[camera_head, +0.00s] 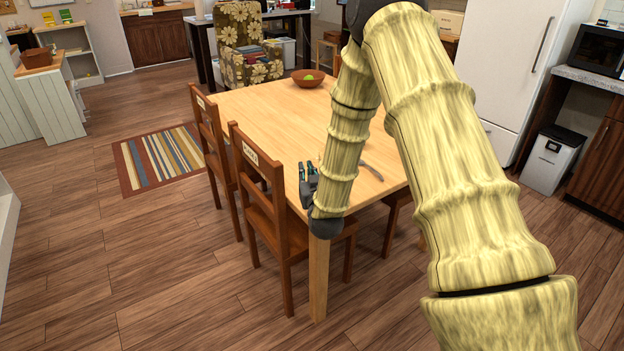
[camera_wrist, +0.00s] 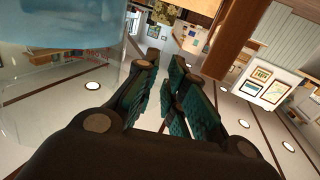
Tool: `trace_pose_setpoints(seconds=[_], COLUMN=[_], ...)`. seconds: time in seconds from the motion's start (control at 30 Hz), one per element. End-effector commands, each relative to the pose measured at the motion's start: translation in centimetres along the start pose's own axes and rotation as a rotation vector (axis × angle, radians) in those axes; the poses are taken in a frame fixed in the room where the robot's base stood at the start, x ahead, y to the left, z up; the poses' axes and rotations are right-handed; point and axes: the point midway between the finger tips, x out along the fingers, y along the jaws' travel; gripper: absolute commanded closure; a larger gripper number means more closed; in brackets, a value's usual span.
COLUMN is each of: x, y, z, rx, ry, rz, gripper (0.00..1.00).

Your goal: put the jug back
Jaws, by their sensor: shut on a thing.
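The jug (camera_wrist: 60,75) shows at the left of the wrist view as a clear, see-through body with a pale blue part (camera_wrist: 70,22) at the top. Its full outline runs out of the frame. My gripper (camera_wrist: 165,75) has its two green-padded fingers close together beside the jug and is shut on it, though the gripped part is hard to make out. In the head view my gripper (camera_head: 308,185) is at the near edge of the wooden table (camera_head: 270,110), by a chair. The jug cannot be made out clearly there, as my arm covers much of that area.
Two wooden chairs (camera_head: 262,200) stand along the table's left side. A brown bowl (camera_head: 308,78) with something green sits at the table's far end. A thin grey object (camera_head: 371,171) lies near my forearm. The table's middle left is clear. A wooden post (camera_wrist: 236,38) is close in the wrist view.

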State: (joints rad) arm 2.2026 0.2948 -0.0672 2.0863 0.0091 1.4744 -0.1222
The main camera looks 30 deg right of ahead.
Motion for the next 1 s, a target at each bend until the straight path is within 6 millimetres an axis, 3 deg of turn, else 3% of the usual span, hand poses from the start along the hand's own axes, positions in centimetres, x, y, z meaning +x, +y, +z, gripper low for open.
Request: trace_pose_setpoints(seconds=[0.5,0.7,1.0], x=[8.5,9.8,9.9], y=[-0.8,-0.9,-0.9], z=[0.5,0.6,1.9], rx=[-0.002,-0.002,-0.002], ry=[0.004,0.003,0.002], rz=[0.000,0.000,0.000], gripper=[1.00,1.00,1.00])
